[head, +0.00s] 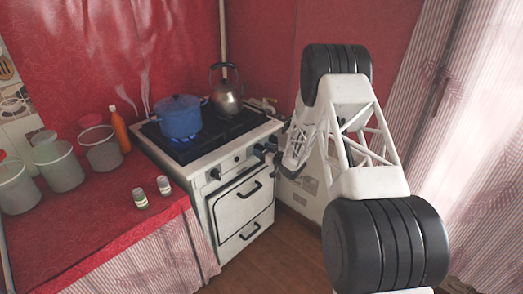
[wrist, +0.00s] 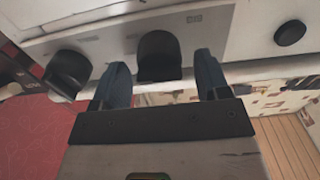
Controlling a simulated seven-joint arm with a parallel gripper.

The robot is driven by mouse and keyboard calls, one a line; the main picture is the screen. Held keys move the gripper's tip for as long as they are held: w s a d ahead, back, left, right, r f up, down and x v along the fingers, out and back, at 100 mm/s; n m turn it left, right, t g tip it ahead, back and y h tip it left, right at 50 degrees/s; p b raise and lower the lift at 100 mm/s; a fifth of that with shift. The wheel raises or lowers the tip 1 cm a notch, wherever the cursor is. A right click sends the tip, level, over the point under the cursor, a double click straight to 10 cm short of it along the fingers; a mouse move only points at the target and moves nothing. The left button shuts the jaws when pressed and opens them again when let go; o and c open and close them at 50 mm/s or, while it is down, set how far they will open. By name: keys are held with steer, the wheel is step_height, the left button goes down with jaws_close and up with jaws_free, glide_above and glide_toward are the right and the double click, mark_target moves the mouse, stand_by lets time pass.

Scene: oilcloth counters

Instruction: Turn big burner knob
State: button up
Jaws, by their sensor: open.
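The white stove (head: 240,172) has dark knobs along its front panel. In the wrist view, one dark knob (wrist: 158,52) sits between the two fingers of my gripper (wrist: 160,66), which is open with a finger on each side; contact cannot be told. A second dark knob (wrist: 68,70) lies to the left, and a round dark knob (wrist: 289,32) to the right. In the head view, my gripper (head: 284,167) is at the right end of the stove front, partly hidden by its own arm. I cannot tell which knob belongs to the big burner.
A blue pot (head: 180,120) stands on the stove over blue flames, with a metal kettle (head: 226,98) behind it. The red counter (head: 95,205) holds jars, an orange bottle (head: 120,130) and two small containers (head: 140,198). Drawer handles (head: 248,190) project from the stove front.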

steer(key=shift+w+a, duration=0.3)
steer(key=c, duration=0.9)
steer(key=shift+s+n, duration=0.1)
steer(key=shift+n, duration=2.2)
steer(key=o, duration=0.9)
